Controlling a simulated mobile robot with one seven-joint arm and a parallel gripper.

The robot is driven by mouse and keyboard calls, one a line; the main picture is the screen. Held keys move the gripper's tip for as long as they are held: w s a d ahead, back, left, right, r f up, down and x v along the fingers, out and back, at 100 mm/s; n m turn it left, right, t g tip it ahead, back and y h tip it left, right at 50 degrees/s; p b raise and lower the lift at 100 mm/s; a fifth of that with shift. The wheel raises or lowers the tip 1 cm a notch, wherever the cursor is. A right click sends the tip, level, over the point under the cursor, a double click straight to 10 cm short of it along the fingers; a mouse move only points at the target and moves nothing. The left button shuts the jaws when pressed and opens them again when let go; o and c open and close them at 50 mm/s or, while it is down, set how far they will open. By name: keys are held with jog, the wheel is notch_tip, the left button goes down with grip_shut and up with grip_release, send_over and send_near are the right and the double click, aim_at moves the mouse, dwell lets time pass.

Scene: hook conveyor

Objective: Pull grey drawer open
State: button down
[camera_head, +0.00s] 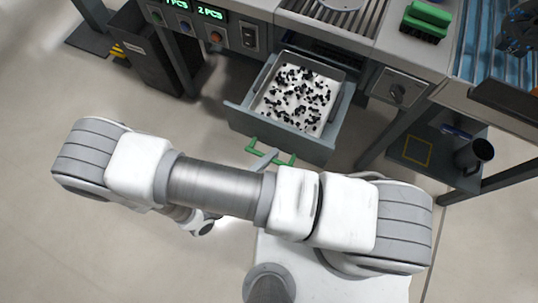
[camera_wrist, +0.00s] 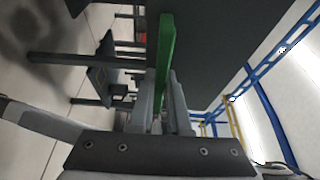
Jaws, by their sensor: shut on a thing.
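The grey drawer (camera_head: 300,142) stands pulled out from under the workbench in the head view. Many small black pieces lie on its light inside. A green handle (camera_head: 270,152) is on its front, and the handle also shows in the wrist view (camera_wrist: 165,50). My gripper (camera_wrist: 166,90) is shut on the green handle, with its fingers on either side of the bar. In the head view my arm hides most of the gripper; only a grey finger part shows at the handle. The drawer's dark front fills the upper middle of the wrist view.
The workbench has a control panel with green displays (camera_head: 207,12) and a green brush (camera_head: 427,20) on top. A dark bin (camera_head: 152,52) stands at the left. A low shelf with a black cup (camera_head: 475,155) is at the right. Clear floor lies at the lower left.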

jog(key=c, duration=0.9)
grip_release()
jog(key=v, duration=1.7)
jog(key=shift+s+a+p, duration=0.1)
jog(key=shift+a+p, duration=0.15)
jog(key=shift+p, duration=0.1)
